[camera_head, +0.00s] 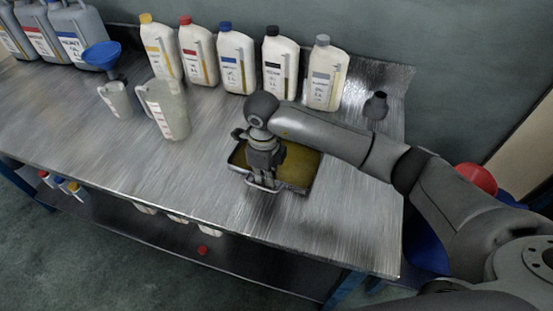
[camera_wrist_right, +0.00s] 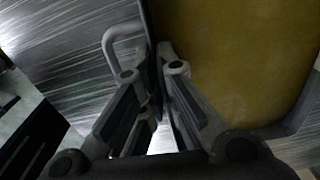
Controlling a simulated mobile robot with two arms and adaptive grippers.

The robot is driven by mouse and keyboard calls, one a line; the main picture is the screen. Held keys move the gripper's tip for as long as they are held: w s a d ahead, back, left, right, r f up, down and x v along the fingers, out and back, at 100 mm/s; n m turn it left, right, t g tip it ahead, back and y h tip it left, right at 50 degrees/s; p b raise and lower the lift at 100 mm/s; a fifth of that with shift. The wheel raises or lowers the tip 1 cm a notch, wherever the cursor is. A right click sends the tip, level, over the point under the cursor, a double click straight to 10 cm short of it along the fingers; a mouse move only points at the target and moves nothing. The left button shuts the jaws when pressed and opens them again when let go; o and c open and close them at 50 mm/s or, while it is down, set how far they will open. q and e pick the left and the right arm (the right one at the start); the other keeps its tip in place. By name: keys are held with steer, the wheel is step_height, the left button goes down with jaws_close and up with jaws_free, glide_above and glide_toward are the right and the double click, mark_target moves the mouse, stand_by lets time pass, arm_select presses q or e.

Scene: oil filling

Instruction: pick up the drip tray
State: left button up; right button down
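The drip tray (camera_head: 302,190) is a dark, shallow rectangular pan with yellow-brown oil in it, lying on the metal bench. A thin wire handle (camera_head: 262,187) sits on its near side. My right gripper (camera_head: 264,180) points down at the tray's near-left edge and hides part of it. In the right wrist view, its fingers (camera_wrist_right: 157,100) are close together with the tray's wall (camera_wrist_right: 150,25) between them, so it looks shut on the rim. The handle also shows there (camera_wrist_right: 122,38), beside the fingers. My left gripper is not in view.
Several oil bottles (camera_head: 237,65) stand along the wall behind the tray. A small dark container (camera_head: 376,106) is at the back right. The bench's front left is clear.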

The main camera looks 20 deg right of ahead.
steer(key=shift+r, duration=0.2)
stand_by(0.3)
steer(key=shift+r+b, duration=0.55)
steer(key=shift+r, duration=0.9)
steer(key=s+d+r+b, duration=0.1)
steer(key=s+r, duration=0.8)
steer(key=s, duration=0.4)
steer(key=shift+s+d+r+b, duration=0.2)
steer(key=shift+s+r+b, duration=0.15)
steer(key=shift+s, duration=0.05)
steer(key=shift+s, duration=0.1)
